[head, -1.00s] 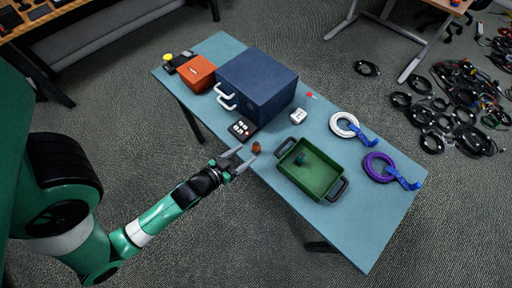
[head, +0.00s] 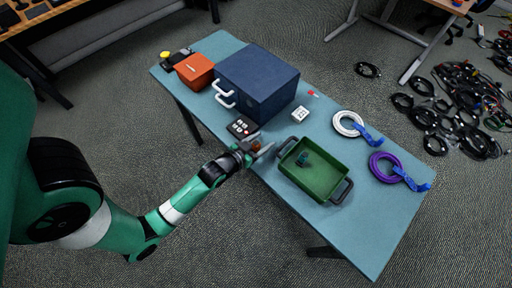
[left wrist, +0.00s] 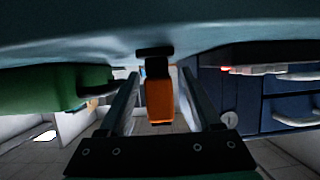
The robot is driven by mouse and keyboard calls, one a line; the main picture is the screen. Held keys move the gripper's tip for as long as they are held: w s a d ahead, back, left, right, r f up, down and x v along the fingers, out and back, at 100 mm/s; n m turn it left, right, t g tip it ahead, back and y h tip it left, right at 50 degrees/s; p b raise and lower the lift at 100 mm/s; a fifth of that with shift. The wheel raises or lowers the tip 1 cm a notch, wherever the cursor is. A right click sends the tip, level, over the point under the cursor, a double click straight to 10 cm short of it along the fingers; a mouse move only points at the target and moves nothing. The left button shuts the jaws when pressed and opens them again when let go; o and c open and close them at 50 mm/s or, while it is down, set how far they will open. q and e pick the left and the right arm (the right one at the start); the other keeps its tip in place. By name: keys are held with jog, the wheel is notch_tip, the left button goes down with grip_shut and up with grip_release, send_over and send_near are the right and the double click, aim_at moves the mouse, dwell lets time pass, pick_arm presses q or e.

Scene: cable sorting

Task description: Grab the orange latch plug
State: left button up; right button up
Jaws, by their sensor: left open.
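The orange latch plug (left wrist: 160,98) shows in the left wrist view as an orange block with a dark end, between the two open fingers of my left gripper (left wrist: 158,95). In the head view the plug (head: 257,147) is a small orange-brown spot at the table's near edge, partly hidden by the gripper. My left gripper (head: 259,149) is open around it there. I cannot tell whether a finger touches the plug. My right gripper is not in view.
A green tray (head: 342,171) with a small dark teal item stands just right of the gripper. A dark button box (head: 242,127) and a blue drawer cabinet (head: 262,82) lie behind. White (head: 347,124) and purple (head: 383,167) cable coils lie at the right of the blue table (head: 375,225).

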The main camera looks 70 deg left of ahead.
pick_arm(q)
grip_shut()
jog(key=shift+r, duration=0.1)
jog(key=shift+r+p, duration=0.4)
jog(key=shift+r, duration=0.15)
notch_tip(320, 180, up, 3)
jog(key=shift+w+d+f+p, duration=0.1)
jog(key=shift+d+p, duration=0.05)
jog(key=shift+p, duration=0.7)
jog(key=w+d+r+p, duration=0.4)
jog(key=d+r+p, duration=0.3)
jog(key=d, duration=0.6)
notch_tip(320, 180, up, 2)
jog(key=shift+w+r, duration=0.1)
jog(key=shift+w, duration=0.1)
